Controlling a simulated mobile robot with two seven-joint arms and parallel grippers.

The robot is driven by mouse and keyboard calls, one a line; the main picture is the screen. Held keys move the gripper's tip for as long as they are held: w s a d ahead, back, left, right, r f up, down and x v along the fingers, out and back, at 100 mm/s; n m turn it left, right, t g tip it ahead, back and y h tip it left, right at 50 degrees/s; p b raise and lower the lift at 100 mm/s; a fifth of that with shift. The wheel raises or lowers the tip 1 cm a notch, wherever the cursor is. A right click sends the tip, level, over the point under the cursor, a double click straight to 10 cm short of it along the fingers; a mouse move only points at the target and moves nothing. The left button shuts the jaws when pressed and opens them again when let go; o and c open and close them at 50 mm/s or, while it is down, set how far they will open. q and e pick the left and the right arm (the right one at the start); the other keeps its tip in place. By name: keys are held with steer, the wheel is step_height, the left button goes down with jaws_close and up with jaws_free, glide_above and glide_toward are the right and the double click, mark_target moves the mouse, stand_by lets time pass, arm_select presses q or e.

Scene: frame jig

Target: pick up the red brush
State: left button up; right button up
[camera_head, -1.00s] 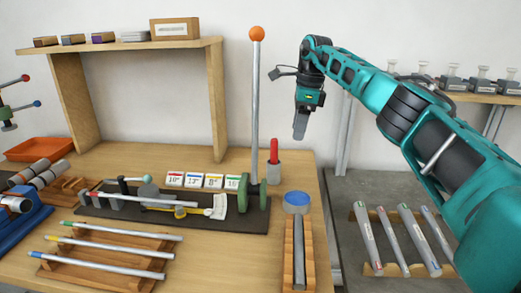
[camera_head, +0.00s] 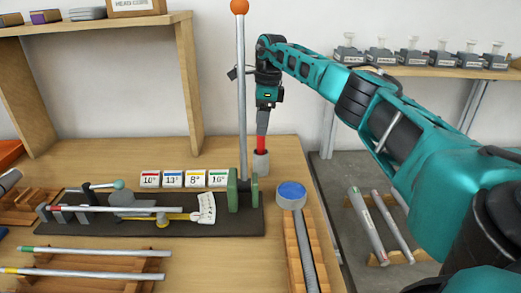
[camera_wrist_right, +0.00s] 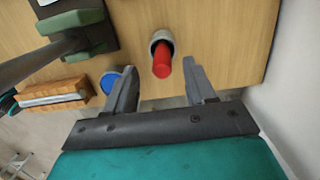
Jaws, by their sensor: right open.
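The red brush (camera_head: 260,146) stands upright in a small grey cup (camera_head: 261,163) on the table, behind the blue-topped round piece. In the right wrist view the red brush (camera_wrist_right: 162,62) sticks up out of the grey cup (camera_wrist_right: 160,37). My right gripper (camera_head: 262,130) is directly above the brush in the head view, pointing down. In the right wrist view my right gripper (camera_wrist_right: 163,80) is open, with its two fingers apart and the brush's top near the gap between them, closer to the left finger. My left gripper is out of view.
A tall metal post with an orange ball (camera_head: 240,7) stands just left of the cup on a green bracket (camera_head: 243,192). A blue-topped round piece (camera_head: 291,190) sits in front. Small number cards (camera_head: 184,179) stand to the left. A wooden shelf (camera_head: 110,24) is at the back.

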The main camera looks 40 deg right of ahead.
mark_target(260, 138)
steer(key=f, duration=0.5)
steer(key=shift+w+a+f, duration=0.1)
steer(key=shift+w+f, duration=0.1)
steer(key=shift+f, duration=0.2)
jaws_close()
